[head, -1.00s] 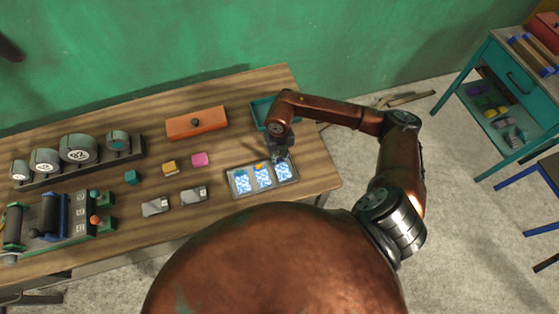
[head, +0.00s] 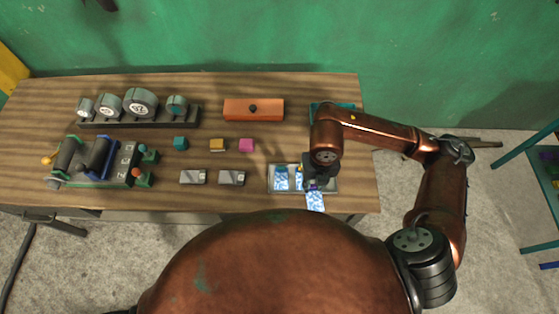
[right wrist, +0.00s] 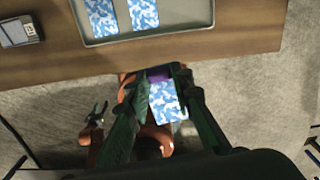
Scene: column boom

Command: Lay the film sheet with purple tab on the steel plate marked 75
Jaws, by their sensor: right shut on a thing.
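The film sheet with purple tab (head: 315,202) is a blue-and-white patterned sheet hanging from my right gripper (head: 314,184) at the front edge of the tray. In the right wrist view, the fingers of my right gripper (right wrist: 162,78) are shut on its purple tab, and the sheet (right wrist: 170,103) shows between them, beyond the table edge. Two small steel plates, one left (head: 193,177) and one right (head: 231,178), lie flat on the table left of the tray. Their marks are too small to read. The right plate also shows in the right wrist view (right wrist: 20,31). My left gripper is not in view.
The grey tray (head: 272,190) holds two other film sheets. Yellow and pink blocks, a teal block, an orange box (head: 253,110), a rack of rolls (head: 140,118) and a roller device (head: 95,165) stand on the table. The table surface around the plates is bare.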

